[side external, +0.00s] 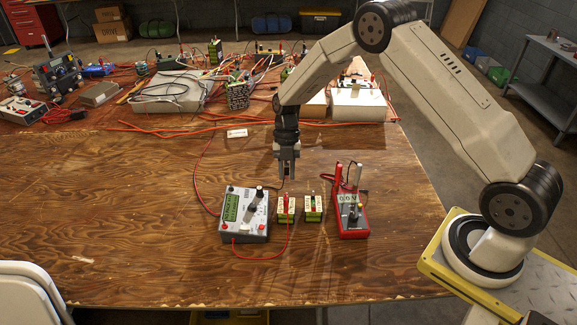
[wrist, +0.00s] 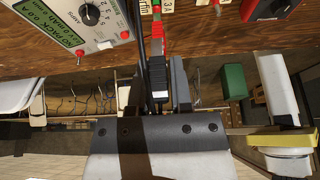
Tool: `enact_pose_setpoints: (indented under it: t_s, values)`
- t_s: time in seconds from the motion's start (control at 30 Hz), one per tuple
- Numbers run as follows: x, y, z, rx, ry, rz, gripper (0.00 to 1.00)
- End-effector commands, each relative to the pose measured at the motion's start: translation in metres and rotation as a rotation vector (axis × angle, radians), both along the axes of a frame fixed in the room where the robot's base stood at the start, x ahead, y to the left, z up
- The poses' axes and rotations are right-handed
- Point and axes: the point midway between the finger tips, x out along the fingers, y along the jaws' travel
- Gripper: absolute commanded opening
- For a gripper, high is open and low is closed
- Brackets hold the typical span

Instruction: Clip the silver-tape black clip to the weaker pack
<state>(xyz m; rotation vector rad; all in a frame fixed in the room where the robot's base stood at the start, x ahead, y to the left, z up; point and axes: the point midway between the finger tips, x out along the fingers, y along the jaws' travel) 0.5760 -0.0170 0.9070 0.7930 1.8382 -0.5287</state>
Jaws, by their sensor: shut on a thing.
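My gripper (side external: 286,172) is shut on a dark, slim thing, likely a black clip, above and behind the left pack. A black lead runs near the fingertips. Two small green-and-yellow packs, a left pack (side external: 287,210) and a right pack (side external: 313,209), stand side by side on the table. A red clip (wrist: 157,45) stands up from the left pack. The grey charger (side external: 243,214), with a green display, stands left of the packs, with a red lead looping from it to the left pack.
A red meter box (side external: 352,215) with upright probes stands right of the packs. A small white block (side external: 237,133) lies behind them. Cables, power supplies and other packs crowd the back of the table (side external: 110,215). The front and left of the table are mostly clear.

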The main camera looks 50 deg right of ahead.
Motion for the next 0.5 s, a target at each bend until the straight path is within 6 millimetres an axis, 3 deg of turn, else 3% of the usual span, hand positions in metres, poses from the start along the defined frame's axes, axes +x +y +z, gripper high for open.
enact_pose_setpoints:
  t_s: [0.5]
  values:
    - [0.0,0.0,-0.0055,0.0,0.0,-0.001,0.0]
